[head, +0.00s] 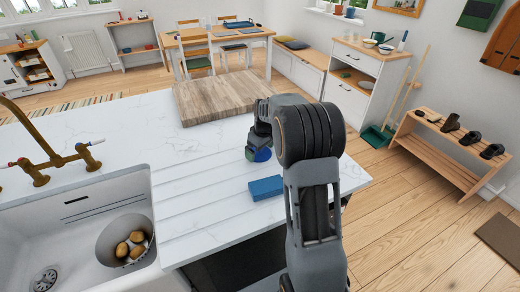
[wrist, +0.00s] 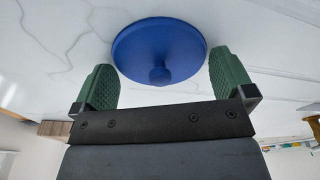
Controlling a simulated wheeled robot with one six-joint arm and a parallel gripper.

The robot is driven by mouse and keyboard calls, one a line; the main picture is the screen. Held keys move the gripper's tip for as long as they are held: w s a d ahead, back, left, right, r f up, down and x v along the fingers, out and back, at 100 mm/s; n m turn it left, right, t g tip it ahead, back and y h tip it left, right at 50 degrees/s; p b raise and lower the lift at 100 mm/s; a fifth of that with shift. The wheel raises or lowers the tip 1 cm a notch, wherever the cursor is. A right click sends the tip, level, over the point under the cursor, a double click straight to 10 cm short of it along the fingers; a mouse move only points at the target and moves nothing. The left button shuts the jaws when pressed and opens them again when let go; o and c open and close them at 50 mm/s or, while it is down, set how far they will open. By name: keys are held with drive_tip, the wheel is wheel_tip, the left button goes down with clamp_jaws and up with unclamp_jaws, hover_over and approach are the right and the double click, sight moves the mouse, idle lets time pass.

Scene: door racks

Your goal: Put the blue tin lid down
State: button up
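The blue tin lid (wrist: 160,40) is a round disc with a small knob facing the wrist camera. In the head view my gripper (head: 260,152) points down over the white counter, with part of the blue lid showing around a green finger. The gap between lid and counter cannot be judged.
A blue block (head: 266,188) lies on the white counter (head: 205,190) just in front of my gripper. A wooden board (head: 215,95) lies behind it. The sink (head: 70,235) with a grey bowl (head: 105,238) is at left. Counter left of my gripper is clear.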

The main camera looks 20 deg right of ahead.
sight(264, 156)
wheel_tip(264, 156, up, 11)
drive_tip(key=s, duration=0.2)
drive_tip(key=s+a+r+m+t, duration=0.1)
drive_tip(key=s+a+r+m, duration=0.15)
drive_tip(key=s+a, duration=0.65)
drive_tip(key=s+a+f+m, duration=0.1)
drive_tip(key=s+f, duration=0.1)
drive_tip(key=s, duration=0.4)
drive_tip(key=s+a+f+m+t, duration=0.1)
drive_tip(key=s+f, duration=0.2)
drive_tip(key=s, duration=0.4)
drive_tip(key=shift+s+a+h, duration=0.25)
drive_tip(key=shift+h, duration=0.05)
